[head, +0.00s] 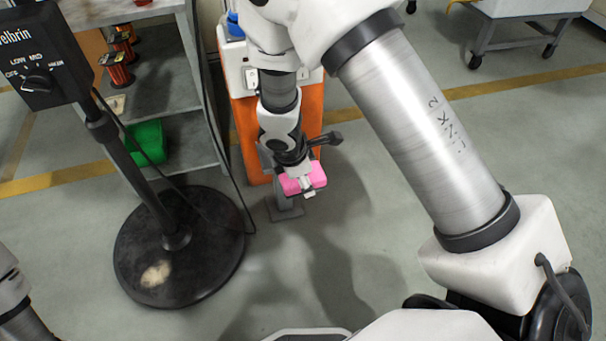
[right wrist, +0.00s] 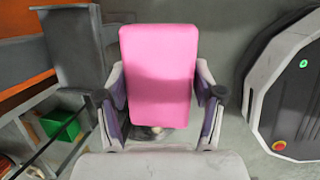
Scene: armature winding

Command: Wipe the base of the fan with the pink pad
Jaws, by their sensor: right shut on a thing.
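The fan's base (head: 205,262) is a round black disc on the floor at lower left in the head view. A pale, dusty smudge (head: 156,273) lies on its front part. The fan's pole rises from it to a black control box (head: 38,75). My right gripper (head: 302,184) is shut on the pink pad (head: 290,186), to the right of the base and apart from it. In the right wrist view the pad (right wrist: 158,75) sits between both fingers of the gripper (right wrist: 160,105). My left gripper is out of view.
An orange and white cabinet (head: 245,125) stands behind the pad. A grey shelf (head: 185,140) with a green bin (head: 146,143) stands behind the fan. A dark cable (head: 215,165) hangs down beside the base. Open floor (head: 380,230) lies to the right.

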